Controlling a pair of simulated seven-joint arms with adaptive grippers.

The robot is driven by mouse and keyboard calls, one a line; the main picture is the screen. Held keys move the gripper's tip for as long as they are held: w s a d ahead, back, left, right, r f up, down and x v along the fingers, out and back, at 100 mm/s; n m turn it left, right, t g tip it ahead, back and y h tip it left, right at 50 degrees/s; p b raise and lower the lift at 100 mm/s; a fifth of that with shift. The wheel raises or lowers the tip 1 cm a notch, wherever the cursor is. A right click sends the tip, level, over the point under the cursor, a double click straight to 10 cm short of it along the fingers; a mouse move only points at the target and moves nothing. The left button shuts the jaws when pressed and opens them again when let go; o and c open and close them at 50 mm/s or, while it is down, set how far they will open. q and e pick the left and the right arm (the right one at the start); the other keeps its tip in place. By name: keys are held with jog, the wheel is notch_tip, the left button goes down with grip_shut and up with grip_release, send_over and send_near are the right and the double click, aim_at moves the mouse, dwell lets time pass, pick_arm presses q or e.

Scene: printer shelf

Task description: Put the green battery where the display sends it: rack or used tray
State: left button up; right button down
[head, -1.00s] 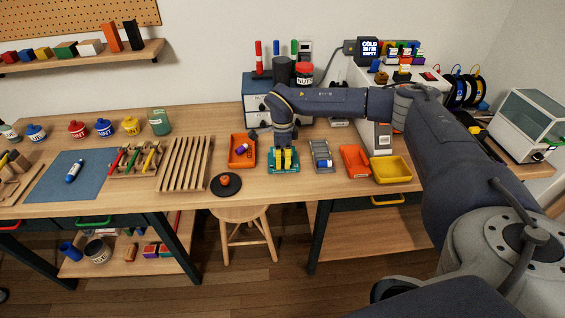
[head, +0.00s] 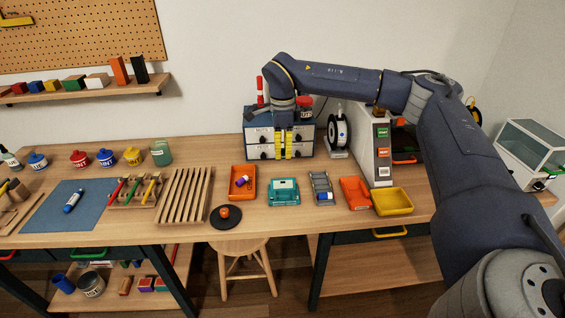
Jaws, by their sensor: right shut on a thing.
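My right gripper (head: 287,146) has yellow fingers and is raised in front of the blue drawer cabinet (head: 258,122), above the teal device (head: 284,198). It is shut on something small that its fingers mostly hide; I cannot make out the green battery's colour. The teal device stands on the bench with nothing clearly standing in it. An orange tray (head: 236,194) to its left holds a blue-and-white battery (head: 242,181). A grey rack (head: 320,180) to its right holds a blue-and-white battery (head: 325,197). The display is hidden behind my right arm. My left gripper is out of view.
An orange bin (head: 356,192) and a yellow bin (head: 393,202) stand right of the rack. A black disc with an orange knob (head: 225,212) lies at the front edge. A slatted wooden rack (head: 184,195) is further left. The white printer (head: 360,140) stands behind the bins.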

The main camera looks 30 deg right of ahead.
jog(key=shift+r, duration=0.3)
jog(key=shift+s+f, duration=0.15)
jog(key=shift+s, duration=0.05)
jog(key=shift+m, duration=0.8)
jog(key=d+f, duration=0.4)
jog(key=w+d+f, duration=0.1)
jog(key=d+f, duration=0.3)
jog(key=d, duration=0.1)
jog(key=w+d+f, duration=0.1)
jog(key=d+f, duration=0.3)
jog(key=shift+w+d+f, duration=0.15)
jog(key=shift+w+f, duration=0.05)
jog(key=shift+f, duration=0.05)
jog(key=shift+n, duration=0.4)
jog(key=d, duration=0.1)
jog(key=w+d, duration=0.1)
jog(key=d, duration=0.2)
jog(key=shift+w+d+r, duration=0.1)
jog(key=shift+w+d, duration=0.05)
jog(key=shift+w, duration=0.1)
jog(key=shift+d, duration=0.25)
jog(key=shift+w+n, duration=0.1)
jog(key=shift+n, duration=0.3)
